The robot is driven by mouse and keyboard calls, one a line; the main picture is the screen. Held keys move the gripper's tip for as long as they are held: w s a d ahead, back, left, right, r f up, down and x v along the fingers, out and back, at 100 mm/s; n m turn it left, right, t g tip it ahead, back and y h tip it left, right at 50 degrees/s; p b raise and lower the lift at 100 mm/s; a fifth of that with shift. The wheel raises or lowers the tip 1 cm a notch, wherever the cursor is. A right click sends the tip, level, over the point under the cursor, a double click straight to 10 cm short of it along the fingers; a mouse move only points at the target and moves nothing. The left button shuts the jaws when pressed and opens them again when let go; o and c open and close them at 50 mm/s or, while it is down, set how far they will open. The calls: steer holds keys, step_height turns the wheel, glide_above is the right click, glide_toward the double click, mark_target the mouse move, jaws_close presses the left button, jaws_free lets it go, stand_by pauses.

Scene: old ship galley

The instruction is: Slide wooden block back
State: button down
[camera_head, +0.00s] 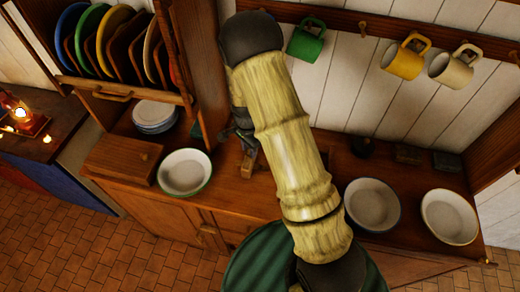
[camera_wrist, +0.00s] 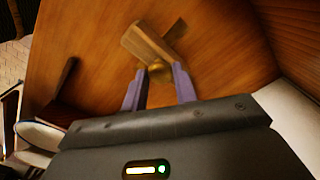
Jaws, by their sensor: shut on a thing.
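The wooden block (camera_wrist: 150,44) shows in the wrist view, lying at a slant over a brown wooden surface, with a round brass-coloured knob (camera_wrist: 157,70) at its near side. My gripper (camera_wrist: 159,73) has its two purple fingers on either side of the knob and is shut on it. In the head view my gripper (camera_head: 245,140) is mostly hidden behind my arm. A small piece of the wooden block (camera_head: 251,162) shows just below it, over the counter. I cannot tell whether the block touches the counter.
On the counter (camera_head: 232,192) stand a green-rimmed bowl (camera_head: 185,172) at left and two bowls, one grey-blue (camera_head: 372,204) and one cream (camera_head: 449,216), at right. A wooden box (camera_head: 121,159) and plate rack (camera_head: 120,88) are at left. Mugs (camera_head: 403,60) hang above.

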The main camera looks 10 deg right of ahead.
steer(key=a, duration=0.1)
steer(key=w+a, duration=0.2)
steer(key=a, duration=0.1)
steer(key=shift+r, duration=0.15)
steer(key=shift+w, duration=0.1)
steer(key=c, duration=1.1)
jaws_free()
steer(key=shift+a, duration=0.1)
step_height(320, 180, up, 17)
steer(key=b, duration=0.3)
steer(key=shift+r, duration=0.15)
